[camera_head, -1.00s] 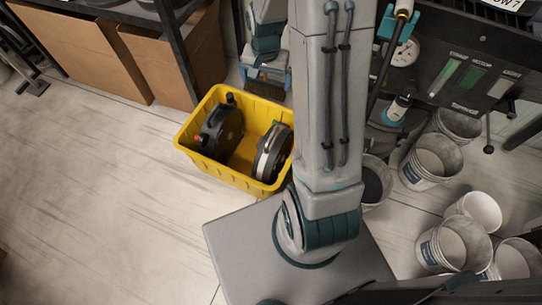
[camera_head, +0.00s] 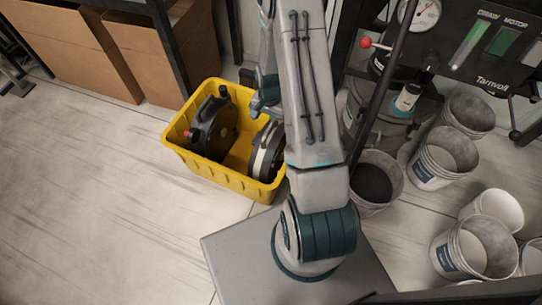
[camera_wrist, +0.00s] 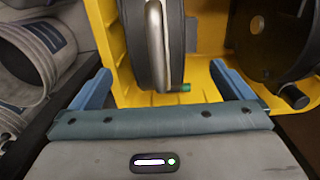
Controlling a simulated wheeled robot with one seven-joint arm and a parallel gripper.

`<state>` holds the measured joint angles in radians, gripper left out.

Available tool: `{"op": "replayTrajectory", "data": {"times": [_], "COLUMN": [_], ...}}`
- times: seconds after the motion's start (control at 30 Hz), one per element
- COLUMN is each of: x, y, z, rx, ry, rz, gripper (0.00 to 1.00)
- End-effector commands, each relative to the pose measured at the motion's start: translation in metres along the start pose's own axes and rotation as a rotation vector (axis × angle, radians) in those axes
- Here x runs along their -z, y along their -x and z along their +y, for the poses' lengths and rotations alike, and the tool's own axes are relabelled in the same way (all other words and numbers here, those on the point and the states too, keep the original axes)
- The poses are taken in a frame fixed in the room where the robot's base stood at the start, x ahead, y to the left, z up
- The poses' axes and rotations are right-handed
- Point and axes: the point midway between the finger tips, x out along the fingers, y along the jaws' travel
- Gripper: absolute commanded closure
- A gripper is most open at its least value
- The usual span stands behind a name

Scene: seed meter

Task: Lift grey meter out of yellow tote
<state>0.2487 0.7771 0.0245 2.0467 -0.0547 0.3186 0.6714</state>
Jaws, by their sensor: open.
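The yellow tote (camera_head: 215,177) stands on the floor and holds two round meters. The grey meter (camera_head: 266,153), with a pale rim band, stands on edge in its right part, partly hidden by my arm. A black meter (camera_head: 214,128) stands in its left part. My gripper (camera_wrist: 160,68) is open, at the tote's back right side in the head view. In the wrist view its two blue fingers are spread to either side of the grey meter (camera_wrist: 153,45), which shows a small green-tipped knob. I cannot tell how deep the fingers reach around it.
In the wrist view the black meter (camera_wrist: 268,40) is just right of the right finger, and buckets lie at left. Several buckets (camera_head: 444,155) and a dark panel (camera_head: 490,50) stand right of my arm. Cardboard boxes (camera_head: 150,55) are behind the tote. Floor at left is clear.

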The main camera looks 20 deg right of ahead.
Motion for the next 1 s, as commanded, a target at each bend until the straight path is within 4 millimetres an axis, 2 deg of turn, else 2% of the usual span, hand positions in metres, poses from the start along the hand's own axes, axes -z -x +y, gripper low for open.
{"op": "replayTrajectory", "data": {"times": [0.03, 0.27, 0.53, 0.8, 0.87, 1.0], "x": [0.000, 0.001, 0.002, 0.002, 0.002, 0.002], "y": [-0.007, -0.019, -0.059, -0.061, -0.061, -0.061], "z": [0.000, 0.002, 0.005, 0.004, 0.004, 0.004], "rx": [0.000, 0.000, 0.000, 0.003, 0.002, 0.002], "ry": [0.000, 0.000, 0.000, 0.000, 0.000, 0.000], "rz": [-0.001, 0.000, -0.002, 0.001, 0.000, 0.000], "gripper": [0.00, 0.00, 0.00, 0.00, 0.14, 0.53]}}
